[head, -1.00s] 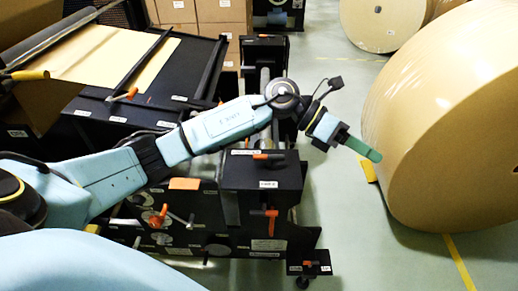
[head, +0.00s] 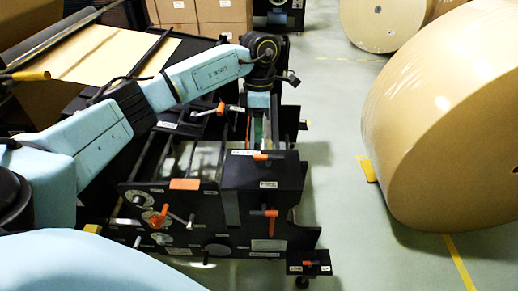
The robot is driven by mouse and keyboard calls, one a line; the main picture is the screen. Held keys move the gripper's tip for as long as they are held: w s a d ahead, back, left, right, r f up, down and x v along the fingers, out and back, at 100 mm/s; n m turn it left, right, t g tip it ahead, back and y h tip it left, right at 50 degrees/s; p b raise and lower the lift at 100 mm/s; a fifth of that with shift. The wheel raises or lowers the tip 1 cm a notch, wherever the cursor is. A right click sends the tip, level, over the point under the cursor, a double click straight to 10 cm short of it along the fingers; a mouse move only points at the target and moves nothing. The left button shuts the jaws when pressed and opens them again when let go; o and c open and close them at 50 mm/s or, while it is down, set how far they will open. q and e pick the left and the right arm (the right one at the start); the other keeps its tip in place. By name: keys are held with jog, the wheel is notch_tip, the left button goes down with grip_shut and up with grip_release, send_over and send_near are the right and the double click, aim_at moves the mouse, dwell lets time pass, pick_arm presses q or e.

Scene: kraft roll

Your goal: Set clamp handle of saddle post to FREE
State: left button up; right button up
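The black machine stand (head: 262,185) stands in the middle of the head view and carries several orange handles. One orange handle (head: 261,157) lies flat on top of the near box-like post. Another orange handle (head: 270,213) is on its front face, with its stem hanging down. White labels sit beside the handles, but their words are too small to read, so I cannot tell which is the saddle post's clamp handle or its setting. My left gripper (head: 259,130) points down just behind the near post. A green finger shows; its fingertips are partly hidden, and I see nothing held.
More orange handles sit on the left side plate (head: 157,216) and on the black table edge (head: 220,108). A large kraft roll (head: 440,120) stands on the right by a yellow floor wedge (head: 368,169). Green floor between the stand and roll is clear.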

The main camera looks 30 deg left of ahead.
aim_at(269, 160)
pick_arm(q)
jog(key=f, duration=0.4)
jog(key=s+f, duration=0.1)
jog(key=f, duration=0.2)
jog(key=shift+d, duration=0.4)
jog(key=shift+r, duration=0.1)
grip_shut()
